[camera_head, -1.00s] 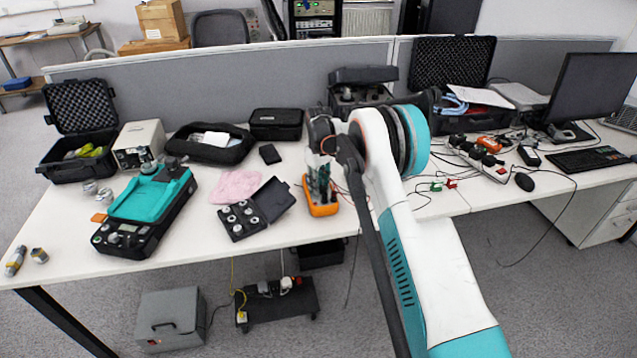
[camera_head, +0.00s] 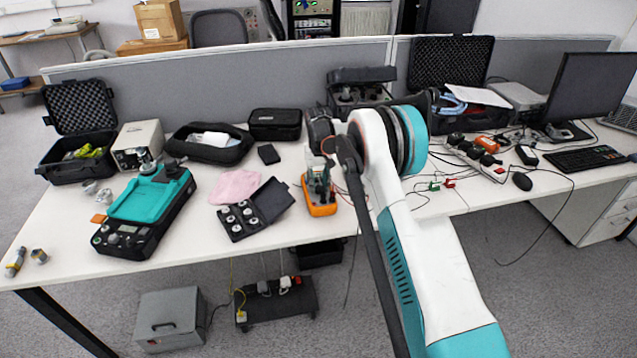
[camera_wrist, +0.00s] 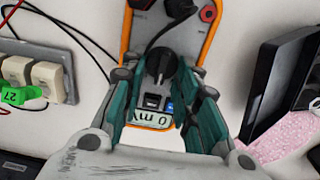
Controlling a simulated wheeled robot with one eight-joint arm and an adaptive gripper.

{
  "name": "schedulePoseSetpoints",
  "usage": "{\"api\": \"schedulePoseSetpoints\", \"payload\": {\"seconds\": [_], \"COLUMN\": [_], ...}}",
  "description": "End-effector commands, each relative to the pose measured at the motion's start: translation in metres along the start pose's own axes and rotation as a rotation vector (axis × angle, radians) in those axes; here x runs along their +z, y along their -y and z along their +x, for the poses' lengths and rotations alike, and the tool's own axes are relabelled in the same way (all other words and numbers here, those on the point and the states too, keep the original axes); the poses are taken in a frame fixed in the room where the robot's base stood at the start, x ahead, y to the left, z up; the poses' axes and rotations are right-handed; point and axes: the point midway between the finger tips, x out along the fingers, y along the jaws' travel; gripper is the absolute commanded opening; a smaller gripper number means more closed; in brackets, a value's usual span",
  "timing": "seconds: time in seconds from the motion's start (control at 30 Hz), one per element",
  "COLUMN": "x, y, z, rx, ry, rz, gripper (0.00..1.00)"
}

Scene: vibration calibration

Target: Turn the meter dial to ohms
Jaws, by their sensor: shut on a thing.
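The orange-edged meter (camera_head: 322,209) stands on the white table below my gripper (camera_head: 319,186). In the wrist view the meter (camera_wrist: 126,48) has a grey face, a black round dial (camera_wrist: 161,63) and a small display (camera_wrist: 150,119) that appears upside down and seems to read 0 mV. My gripper (camera_wrist: 158,72) has its two green-grey fingers on either side of the dial, shut on it. The fingers hide parts of the dial's edge and the markings around it, so the position it points to cannot be read.
An open black case of weights (camera_head: 272,199) lies just left of the meter, with a pink cloth (camera_head: 236,187) beyond it. Cables and a power strip (camera_head: 478,158) lie to the right. A teal-and-black device (camera_head: 150,205) stands farther left. The table's front edge is close to the meter.

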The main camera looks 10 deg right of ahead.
Motion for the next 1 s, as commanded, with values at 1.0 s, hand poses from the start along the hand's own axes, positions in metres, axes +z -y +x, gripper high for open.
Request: {"api": "schedulePoseSetpoints", "payload": {"seconds": [1.0], "x": [0.0], "y": [0.0], "z": [-0.043], "rx": [0.0], "ry": [0.0], "rz": [0.001], "gripper": [0.34]}}
